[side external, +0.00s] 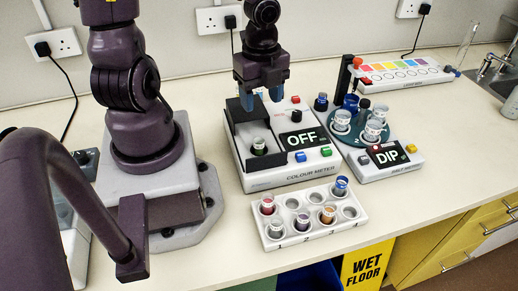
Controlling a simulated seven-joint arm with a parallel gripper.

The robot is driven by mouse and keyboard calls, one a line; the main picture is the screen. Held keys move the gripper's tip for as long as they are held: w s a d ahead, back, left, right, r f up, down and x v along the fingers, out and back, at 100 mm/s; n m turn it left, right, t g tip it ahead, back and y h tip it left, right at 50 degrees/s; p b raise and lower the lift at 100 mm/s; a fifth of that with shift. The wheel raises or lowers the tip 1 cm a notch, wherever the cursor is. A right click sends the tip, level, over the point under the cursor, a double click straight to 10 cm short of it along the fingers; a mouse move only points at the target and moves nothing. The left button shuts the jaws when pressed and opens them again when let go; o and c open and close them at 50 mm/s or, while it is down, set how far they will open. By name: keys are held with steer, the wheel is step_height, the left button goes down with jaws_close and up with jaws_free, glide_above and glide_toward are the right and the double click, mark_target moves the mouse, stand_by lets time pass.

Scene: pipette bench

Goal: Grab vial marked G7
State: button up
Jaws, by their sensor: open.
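My gripper (262,97) points down over the black-walled well of the colour meter (252,178), its blue fingertips apart with nothing between them. A vial with dark green contents (259,147) stands upright in the well below the fingers. Other vials stand in the white numbered rack (258,238) in front: a red one (267,206), a purple one (303,221), an orange one (328,215), a grey one (275,229) and a blue-topped one (341,186). Vial labels are too small to read, so I cannot tell which is G7.
The meter display reads OFF. To its right, a round carousel (346,134) holds several vials on a unit reading DIP. A colour-chart strip (405,74) lies behind. A sink is at far right. Bench right of the rack is clear.

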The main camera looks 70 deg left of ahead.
glide_above(259, 142)
steer(key=shift+f, duration=3.4)
steer(key=shift+s+d+f, duration=0.1)
steer(key=shift+d+f, duration=0.2)
steer(key=shift+f, duration=0.55)
steer(key=shift+s+d+f, duration=0.1)
steer(key=shift+d+f, duration=0.15)
steer(key=shift+f, duration=1.55)
steer(key=shift+c, duration=0.5)
steer(key=c, duration=0.9)
